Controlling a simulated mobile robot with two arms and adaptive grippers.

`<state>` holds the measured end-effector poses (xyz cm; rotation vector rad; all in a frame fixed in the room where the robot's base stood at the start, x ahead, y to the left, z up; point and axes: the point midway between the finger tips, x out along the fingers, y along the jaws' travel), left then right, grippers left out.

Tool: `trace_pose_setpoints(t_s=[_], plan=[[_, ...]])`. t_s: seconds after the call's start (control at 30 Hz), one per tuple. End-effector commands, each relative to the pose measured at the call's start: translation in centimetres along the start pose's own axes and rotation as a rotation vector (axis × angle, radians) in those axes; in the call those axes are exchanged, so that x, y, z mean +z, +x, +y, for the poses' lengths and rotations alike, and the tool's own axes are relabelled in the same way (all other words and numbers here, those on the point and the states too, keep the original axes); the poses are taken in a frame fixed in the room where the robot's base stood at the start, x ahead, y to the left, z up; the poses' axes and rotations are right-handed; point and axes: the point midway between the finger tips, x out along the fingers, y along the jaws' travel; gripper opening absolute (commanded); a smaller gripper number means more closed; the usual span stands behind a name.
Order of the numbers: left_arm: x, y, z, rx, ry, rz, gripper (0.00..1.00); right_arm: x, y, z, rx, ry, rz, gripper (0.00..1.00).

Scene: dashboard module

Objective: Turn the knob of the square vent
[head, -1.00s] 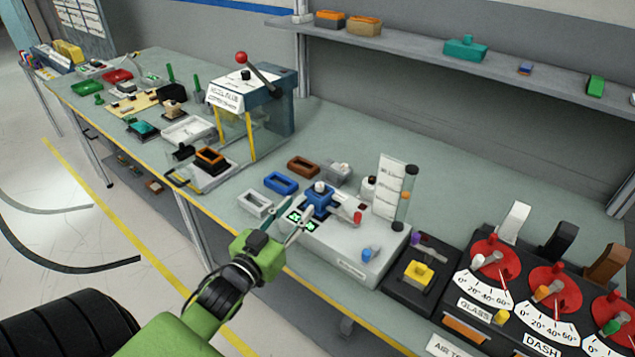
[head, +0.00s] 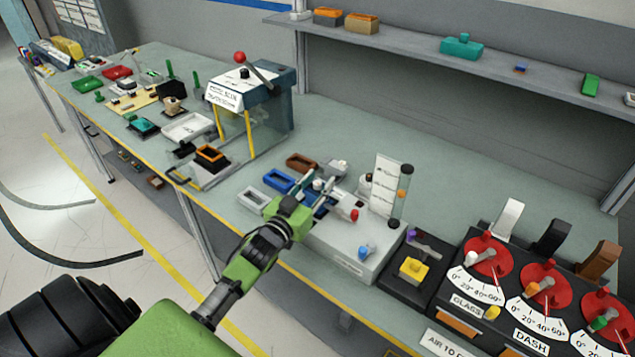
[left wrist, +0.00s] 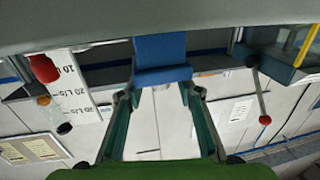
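A blue block-shaped part (left wrist: 160,55) shows in the left wrist view, just beyond and between the fingertips; I cannot see contact. In the head view, my left gripper (head: 319,187) is over the white box (head: 355,245) and largely hides the blue part and its pale knob. My left gripper also shows in the left wrist view (left wrist: 158,95), with its two fingers well apart and nothing clearly held. No label marks a square vent, so I cannot confirm that the blue part is it. My right gripper is out of view.
A clear tube (head: 401,195) and white sign (head: 385,185) stand behind the white box. A red knob (head: 353,215) and blue knob (head: 364,251) are close on the right. A blue tray (head: 278,180) lies left. The black dial panel (head: 455,300) is farther right.

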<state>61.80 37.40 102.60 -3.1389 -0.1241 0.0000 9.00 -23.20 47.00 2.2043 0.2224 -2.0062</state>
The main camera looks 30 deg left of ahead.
Motion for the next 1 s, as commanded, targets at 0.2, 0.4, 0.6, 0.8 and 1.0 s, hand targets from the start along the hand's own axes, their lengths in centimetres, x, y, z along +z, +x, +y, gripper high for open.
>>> trace_pose_setpoints(t_s=[0.2, 0.4, 0.6, 0.8, 1.0], plan=[[0.0, 0.0, 0.0, 0.0, 0.0, 0.0, 0.0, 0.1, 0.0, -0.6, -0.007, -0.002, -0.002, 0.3], [-0.1, 0.0, -0.1, 0.014, 0.002, 0.0, 0.0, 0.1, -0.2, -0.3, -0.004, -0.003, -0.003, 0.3], [0.0, 0.0, 0.0, 0.047, 0.001, 0.0, 0.0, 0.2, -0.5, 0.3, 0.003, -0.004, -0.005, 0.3], [0.0, 0.0, 0.0, 0.046, 0.0, 0.0, 0.17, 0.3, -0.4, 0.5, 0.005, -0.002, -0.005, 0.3], [0.0, 0.0, 0.0, 0.046, 0.0, 0.0, 0.33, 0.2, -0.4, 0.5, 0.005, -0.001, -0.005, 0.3]])
